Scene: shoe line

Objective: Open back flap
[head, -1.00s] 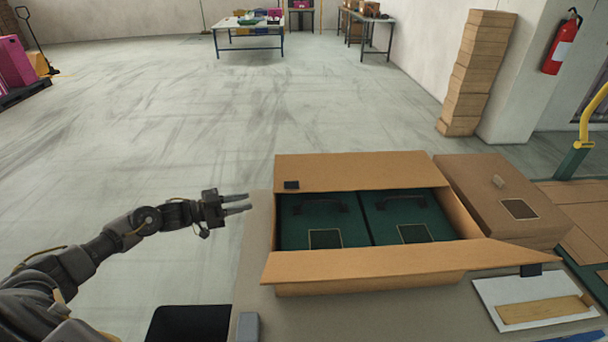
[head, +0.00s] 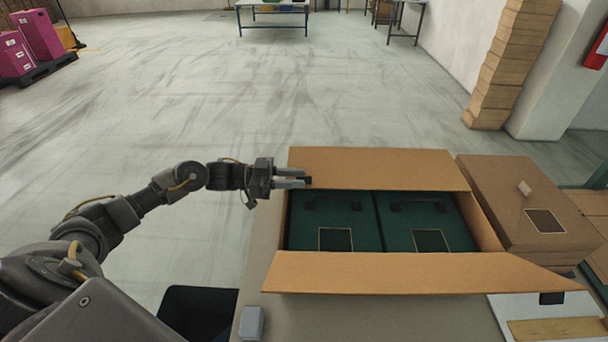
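The open cardboard carton (head: 375,272) stands on the table in front of me. Its back flap (head: 385,168) is a wide brown panel along the far side, and its near edge hides the far part of the inside. Two dark green boxes, a left one (head: 308,227) and a right one (head: 400,217), lie inside. My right gripper is not in view.
A closed brown box (head: 500,195) stands close on the carton's right. A white tray (head: 500,303) lies at the front right, partly under the carton's front flap. A small grey block (head: 251,323) is at the table's front left.

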